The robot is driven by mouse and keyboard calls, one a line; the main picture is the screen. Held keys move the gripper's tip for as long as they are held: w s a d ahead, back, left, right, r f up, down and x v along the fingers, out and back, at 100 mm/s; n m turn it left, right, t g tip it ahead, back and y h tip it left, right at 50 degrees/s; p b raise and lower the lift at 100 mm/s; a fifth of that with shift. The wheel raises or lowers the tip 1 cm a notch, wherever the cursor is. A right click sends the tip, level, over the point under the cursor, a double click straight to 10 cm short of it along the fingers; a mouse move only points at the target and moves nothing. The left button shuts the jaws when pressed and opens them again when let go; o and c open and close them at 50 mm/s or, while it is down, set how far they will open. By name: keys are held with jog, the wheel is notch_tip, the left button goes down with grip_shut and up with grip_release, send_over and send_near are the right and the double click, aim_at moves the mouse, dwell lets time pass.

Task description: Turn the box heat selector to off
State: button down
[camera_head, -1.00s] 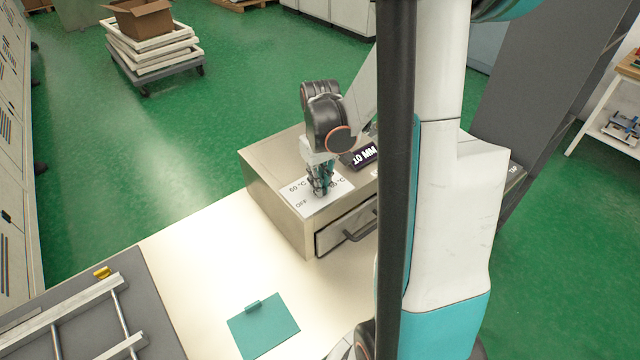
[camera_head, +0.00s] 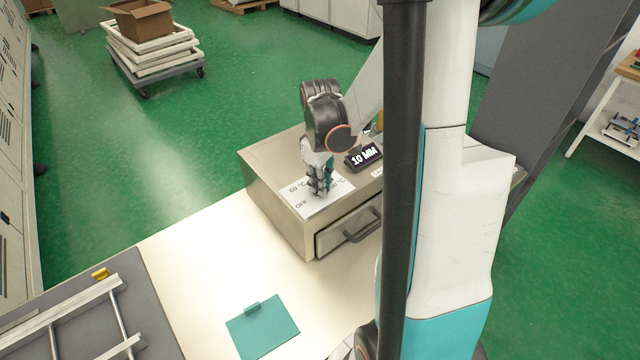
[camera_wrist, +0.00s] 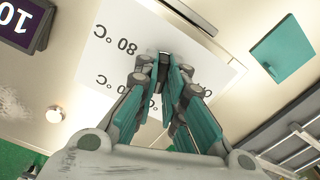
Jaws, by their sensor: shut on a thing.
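The box (camera_head: 263,187) is a beige metal unit with a drawer, standing on the pale table. A white dial plate (camera_head: 301,209) on its top carries printed marks, with "OFF" at the near corner and temperature marks around it. It also shows in the wrist view (camera_wrist: 105,48), with "80 °C" readable. My gripper (camera_head: 320,190) points down onto the middle of this plate, and in the wrist view its teal-padded fingers (camera_wrist: 162,62) are closed together over it. The heat selector knob lies between the fingertips and is hidden, so I cannot tell which mark it points at.
A dark display (camera_head: 364,156) reading "10 MM" stands behind the plate. A drawer handle (camera_head: 362,228) juts from the box front. A teal plate with a tab (camera_head: 263,327) lies on the table. A grey-based frame (camera_head: 82,325) is at the lower left. Open table lies between them.

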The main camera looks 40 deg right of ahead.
jog(key=n, duration=0.4)
jog(key=shift+b, duration=0.3)
jog(key=shift+n, duration=0.4)
jog(key=shift+n, duration=2.2)
jog(key=shift+b, duration=0.3)
jog(key=n, duration=0.4)
jog(key=c, duration=1.6)
grip_release()
